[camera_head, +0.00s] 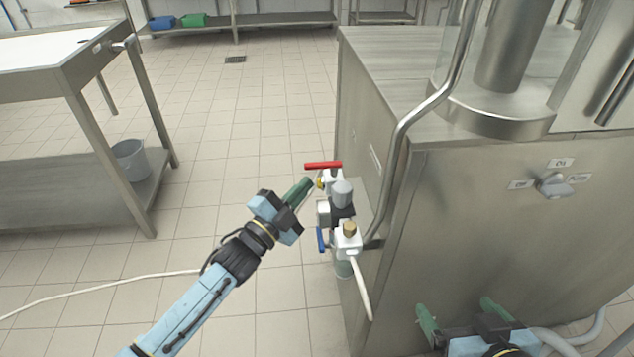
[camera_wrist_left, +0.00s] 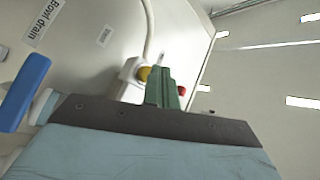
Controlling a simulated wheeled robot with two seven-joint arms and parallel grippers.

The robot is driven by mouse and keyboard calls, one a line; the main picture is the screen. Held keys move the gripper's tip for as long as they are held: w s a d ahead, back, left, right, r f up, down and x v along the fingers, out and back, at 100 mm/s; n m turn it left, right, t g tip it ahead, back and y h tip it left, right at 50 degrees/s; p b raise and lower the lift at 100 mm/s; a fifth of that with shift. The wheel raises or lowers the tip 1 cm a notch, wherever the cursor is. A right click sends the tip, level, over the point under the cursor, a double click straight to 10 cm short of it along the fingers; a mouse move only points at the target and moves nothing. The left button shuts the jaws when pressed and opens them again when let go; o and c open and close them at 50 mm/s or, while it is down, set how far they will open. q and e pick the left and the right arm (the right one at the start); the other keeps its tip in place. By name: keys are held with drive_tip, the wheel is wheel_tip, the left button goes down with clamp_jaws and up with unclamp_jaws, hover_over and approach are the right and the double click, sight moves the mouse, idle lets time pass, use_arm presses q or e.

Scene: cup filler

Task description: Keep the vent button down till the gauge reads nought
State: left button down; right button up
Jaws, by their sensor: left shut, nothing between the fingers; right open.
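My left gripper (camera_head: 306,186) is shut and empty, its green fingertips beside the valve assembly on the machine's side. A grey round-edged part (camera_head: 323,212) may be the gauge; no face or reading is visible. My right gripper (camera_head: 461,312) is open and empty near the machine's front, at the bottom of the head view.
A bent steel pipe (camera_head: 398,145) runs beside the valves. The steel machine (camera_head: 480,220) fills the right. A table (camera_head: 75,65) stands left; tiled floor between is clear.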

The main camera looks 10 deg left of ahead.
use_arm(q)
drive_tip(key=shift+w+d, duration=0.1)
drive_tip(key=shift+d, duration=0.45)
idle(2.2)
drive_tip(key=shift+a, duration=0.1)
idle(1.5)
drive_tip(key=shift+s+a+p, duration=0.25)
drive_tip(key=shift+a+p, duration=0.05)
drive_tip(key=shift+a, duration=0.55)
drive_tip(key=shift+a, duration=0.1)
drive_tip(key=a, duration=0.2)
drive_tip(key=s+a+p, duration=0.1)
drive_tip(key=a, duration=0.1)
drive_tip(key=shift+s+a, duration=0.15)
drive_tip(key=shift+a, duration=0.15)
